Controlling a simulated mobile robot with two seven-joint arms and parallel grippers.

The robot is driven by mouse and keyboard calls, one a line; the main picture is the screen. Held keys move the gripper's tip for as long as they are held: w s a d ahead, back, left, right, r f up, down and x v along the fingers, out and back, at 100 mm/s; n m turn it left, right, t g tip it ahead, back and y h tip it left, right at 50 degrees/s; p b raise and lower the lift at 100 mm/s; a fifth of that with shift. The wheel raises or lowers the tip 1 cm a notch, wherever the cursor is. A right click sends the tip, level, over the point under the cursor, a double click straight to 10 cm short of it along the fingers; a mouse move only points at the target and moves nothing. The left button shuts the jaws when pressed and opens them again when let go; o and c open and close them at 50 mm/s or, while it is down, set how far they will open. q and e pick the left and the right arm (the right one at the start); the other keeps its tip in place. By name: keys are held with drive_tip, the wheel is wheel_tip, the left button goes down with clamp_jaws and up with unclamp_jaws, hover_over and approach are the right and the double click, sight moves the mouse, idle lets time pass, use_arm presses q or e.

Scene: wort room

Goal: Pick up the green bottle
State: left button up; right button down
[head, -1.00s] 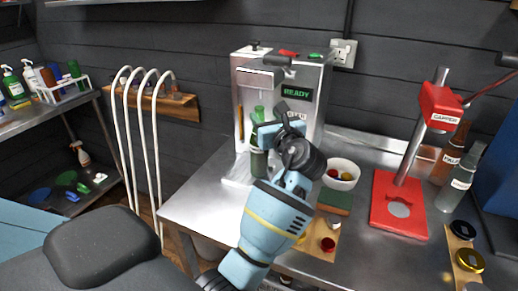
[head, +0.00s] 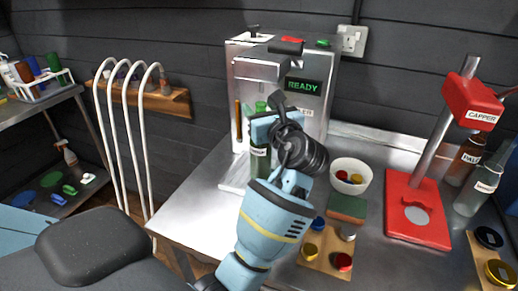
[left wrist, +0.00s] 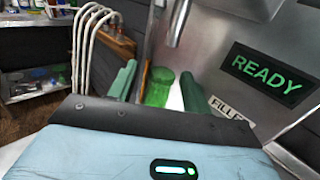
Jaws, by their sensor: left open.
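The green bottle (head: 260,161) stands upright on the tray of the filler machine, with a pale label on its front. My left gripper (head: 268,112) is at the bottle's upper part in the head view and covers some of it. In the left wrist view, the translucent green bottle (left wrist: 158,90) shows between the two dull green fingers of the open left gripper (left wrist: 160,80). Gaps show on both sides of it, so the fingers do not look closed on it. The bottle's lower part is hidden in the wrist view. My right gripper is not in view.
The filler (head: 306,75), its display reading READY, rises right behind the bottle. A white bowl (head: 352,187) and a wooden board with caps (head: 325,262) lie to the right. The red capper (head: 418,225) stands farther right. Bare bench (head: 205,215) is at the left front.

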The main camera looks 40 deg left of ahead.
use_arm(q)
drive_tip(key=shift+a, duration=0.1)
drive_tip(key=shift+r, duration=0.1)
drive_tip(key=shift+c, duration=0.7)
clamp_jaws()
idle(0.7)
